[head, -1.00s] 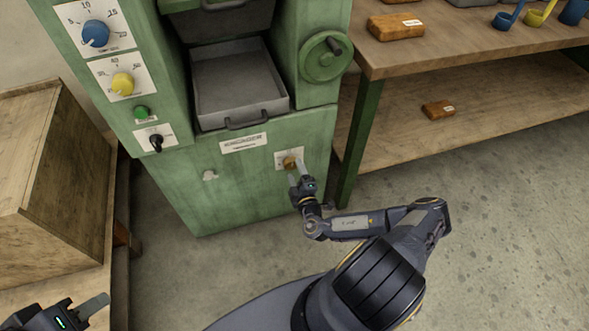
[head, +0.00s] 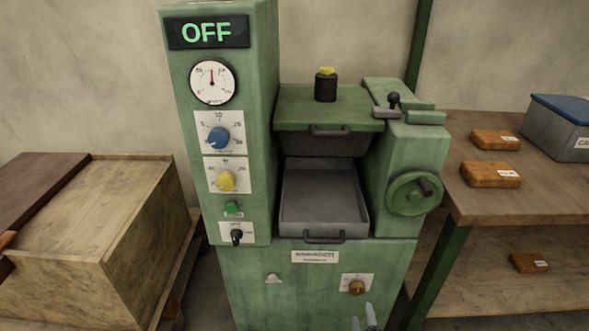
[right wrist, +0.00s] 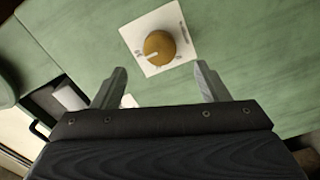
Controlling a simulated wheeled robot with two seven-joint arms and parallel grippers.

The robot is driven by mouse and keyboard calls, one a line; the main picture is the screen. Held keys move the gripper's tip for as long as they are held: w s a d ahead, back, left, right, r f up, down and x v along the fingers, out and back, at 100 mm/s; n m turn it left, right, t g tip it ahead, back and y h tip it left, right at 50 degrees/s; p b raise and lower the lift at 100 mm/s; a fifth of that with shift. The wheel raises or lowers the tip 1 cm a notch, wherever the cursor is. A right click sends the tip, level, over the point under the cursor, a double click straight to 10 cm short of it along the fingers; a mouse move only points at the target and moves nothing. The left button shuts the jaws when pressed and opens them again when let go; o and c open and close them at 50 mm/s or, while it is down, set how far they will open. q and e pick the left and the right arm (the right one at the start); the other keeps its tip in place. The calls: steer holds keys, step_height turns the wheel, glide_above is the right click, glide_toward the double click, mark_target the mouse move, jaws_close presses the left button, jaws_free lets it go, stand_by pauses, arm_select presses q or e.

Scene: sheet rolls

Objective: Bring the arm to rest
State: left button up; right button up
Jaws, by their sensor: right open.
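My right gripper (head: 364,318) shows at the bottom edge of the head view, just below the orange-brown knob (head: 356,287) on the front of the green machine (head: 235,290). In the right wrist view its two fingers (right wrist: 160,90) are spread with nothing between them. The knob (right wrist: 159,47) sits on its white plate (right wrist: 180,22) beyond the fingertips, and the fingers appear clear of it. The rest of my right arm is outside the head view. My left gripper is not in view.
The machine has an OFF display (head: 206,32), a gauge (head: 212,82), a blue dial (head: 218,138), a yellow dial (head: 227,181), an open tray (head: 322,215) and a handwheel (head: 414,193). A wooden crate (head: 120,225) stands left. A workbench (head: 500,205) with orange-brown blocks (head: 490,175) stands right.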

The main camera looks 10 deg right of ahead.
steer(key=a+r+n+g+y, duration=0.1)
steer(key=a+r+n+y, duration=0.4)
steer(key=r+n+y, duration=0.55)
steer(key=a+r+n+g+y, duration=0.2)
steer(key=a+r+n+y, duration=0.2)
steer(key=r+n+y, duration=0.65)
steer(key=s+a+r+n+g+h, duration=0.1)
steer(key=s+a+r+n+g, duration=0.2)
steer(key=n+g, duration=0.5)
steer(key=s+a+r+n+g+h, duration=0.1)
steer(key=s+a+r+n+g, duration=0.25)
steer(key=n, duration=0.75)
steer(key=s+d+r+n+t+h, duration=0.1)
steer(key=s+d+r+n+h, duration=0.25)
steer(key=s+n+h, duration=0.45)
steer(key=s+d+r+n+t+h, duration=0.25)
steer(key=s+r+n, duration=0.3)
steer(key=n, duration=0.55)
step_height(320, 180, up, 21)
steer(key=g+p, duration=0.1)
steer(key=p, duration=2)
steer(key=shift+s+a+h, duration=0.15)
steer(key=shift+s+h, duration=0.05)
steer(key=shift+h, duration=0.15)
